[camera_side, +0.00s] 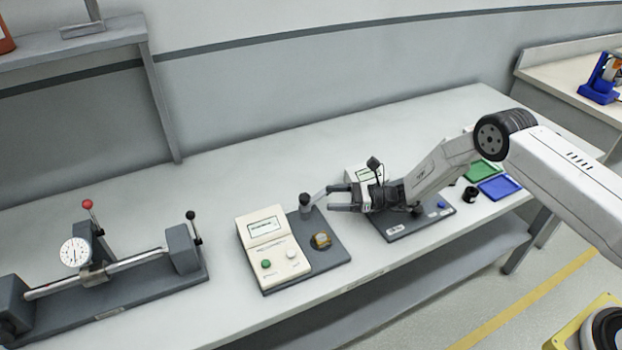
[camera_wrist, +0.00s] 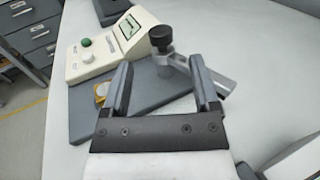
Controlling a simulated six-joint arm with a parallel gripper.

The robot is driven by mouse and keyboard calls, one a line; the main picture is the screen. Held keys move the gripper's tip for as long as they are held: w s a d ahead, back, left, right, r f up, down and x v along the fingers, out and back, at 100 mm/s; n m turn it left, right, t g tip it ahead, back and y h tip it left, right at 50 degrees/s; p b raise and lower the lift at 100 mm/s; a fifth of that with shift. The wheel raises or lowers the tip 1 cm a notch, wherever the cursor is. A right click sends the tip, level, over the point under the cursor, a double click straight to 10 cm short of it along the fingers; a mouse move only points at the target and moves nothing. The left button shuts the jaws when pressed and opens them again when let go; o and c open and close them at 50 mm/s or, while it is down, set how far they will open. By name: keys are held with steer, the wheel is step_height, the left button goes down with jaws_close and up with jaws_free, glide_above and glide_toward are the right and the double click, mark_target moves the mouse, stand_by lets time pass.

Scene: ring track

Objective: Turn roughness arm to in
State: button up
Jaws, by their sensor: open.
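The roughness tester (camera_side: 262,228) is a cream box with a display, a green button and a pale knob, on a dark grey base plate (camera_side: 333,256). Its roughness arm (camera_side: 320,194) is a grey bar on a post with a black knob (camera_side: 305,199), pointing away from the box to the right. In the wrist view the arm (camera_wrist: 226,84) slants down right from the black knob (camera_wrist: 161,36), partly behind the right finger. My gripper (camera_side: 329,198) is open and empty beside the post. In the wrist view its fingertips (camera_wrist: 160,62) lie either side of the post.
A brass-coloured part (camera_side: 321,241) sits on the base plate in front of the post. A dial gauge bench (camera_side: 110,276) stands at left. Another dark plate (camera_side: 405,229) lies under my arm, with green (camera_side: 486,173) and blue (camera_side: 499,187) trays beyond.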

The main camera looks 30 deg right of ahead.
mark_target(304, 196)
steer(key=shift+w, duration=0.1)
steer(key=shift+x, duration=3.9)
steer(key=shift+f, duration=0.1)
jaws_close()
